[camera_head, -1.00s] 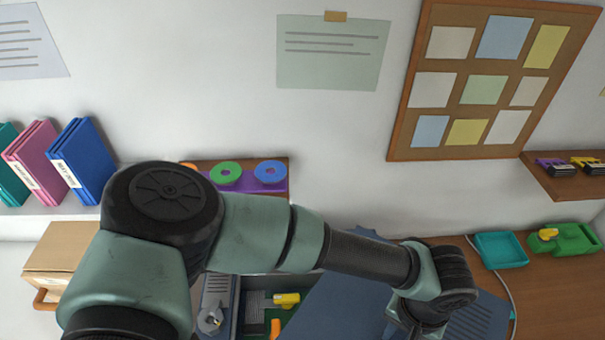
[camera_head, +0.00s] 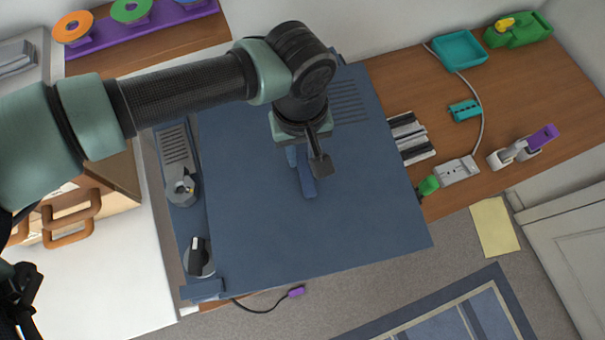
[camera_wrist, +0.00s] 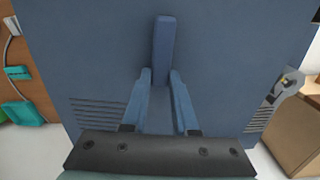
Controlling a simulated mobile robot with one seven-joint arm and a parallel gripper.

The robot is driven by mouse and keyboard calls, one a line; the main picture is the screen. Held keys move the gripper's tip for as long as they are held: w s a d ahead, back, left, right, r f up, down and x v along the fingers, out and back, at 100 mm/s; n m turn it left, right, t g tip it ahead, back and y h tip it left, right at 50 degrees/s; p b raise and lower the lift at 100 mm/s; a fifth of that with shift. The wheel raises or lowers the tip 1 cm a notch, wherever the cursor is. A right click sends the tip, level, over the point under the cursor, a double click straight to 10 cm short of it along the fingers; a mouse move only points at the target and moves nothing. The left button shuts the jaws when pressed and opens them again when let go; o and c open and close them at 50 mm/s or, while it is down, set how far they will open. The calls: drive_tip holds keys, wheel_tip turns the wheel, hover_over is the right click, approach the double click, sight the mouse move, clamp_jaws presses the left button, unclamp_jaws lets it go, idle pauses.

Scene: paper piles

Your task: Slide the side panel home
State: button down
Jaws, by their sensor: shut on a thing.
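The side panel (camera_head: 370,215) is a large flat dark-blue sheet with vent slots near its far right corner. It lies over the blue machine body (camera_head: 187,220), whose left strip with knobs stays uncovered. A raised blue bar handle (camera_head: 308,183) stands on the panel's middle. My gripper (camera_head: 301,168) is shut on this handle. In the wrist view, the blue fingers of my gripper (camera_wrist: 161,75) sit on either side of the handle's near end (camera_wrist: 163,50), and the panel (camera_wrist: 225,50) fills most of the picture. The panel's seating along its hidden edges cannot be told.
Right of the panel, the wooden desk (camera_head: 540,105) holds a teal tray (camera_head: 460,49), a green device (camera_head: 518,30), a power strip (camera_head: 457,170) and a purple-and-white tool (camera_head: 522,147). A cable with a purple plug (camera_head: 296,292) lies below.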

drive_tip(key=shift+n, duration=0.6)
drive_tip(key=f+b, duration=0.1)
drive_tip(key=b, duration=0.1)
drive_tip(key=s+f+b, duration=0.1)
drive_tip(key=f+b, duration=0.2)
drive_tip(key=b, duration=0.1)
drive_tip(key=shift+s+d+f+b, duration=0.15)
drive_tip(key=shift+s+f+b, duration=0.15)
drive_tip(key=shift+s+f, duration=0.05)
drive_tip(key=shift+s+f+b, duration=0.2)
drive_tip(key=shift+s+b, duration=0.05)
drive_tip(key=shift+b, duration=0.35)
drive_tip(key=shift+s, duration=0.1)
drive_tip(key=shift+f+n+b, duration=0.2)
drive_tip(key=shift+n+b, duration=0.1)
drive_tip(key=shift+b, duration=0.15)
drive_tip(key=shift+r, duration=0.1)
drive_tip(key=shift+y, duration=0.3)
drive_tip(key=shift+w+a+b, duration=0.2)
drive_tip(key=shift+w+a, duration=0.05)
drive_tip(key=shift+w, duration=0.55)
drive_tip(key=shift+w+a+b, duration=0.25)
drive_tip(key=shift+w+a, duration=0.05)
drive_tip(key=shift+w, duration=0.5)
drive_tip(key=shift+w+a+b, duration=0.2)
drive_tip(key=shift+w+a, duration=0.05)
drive_tip(key=shift+w, duration=0.55)
drive_tip(key=shift+b, duration=0.7)
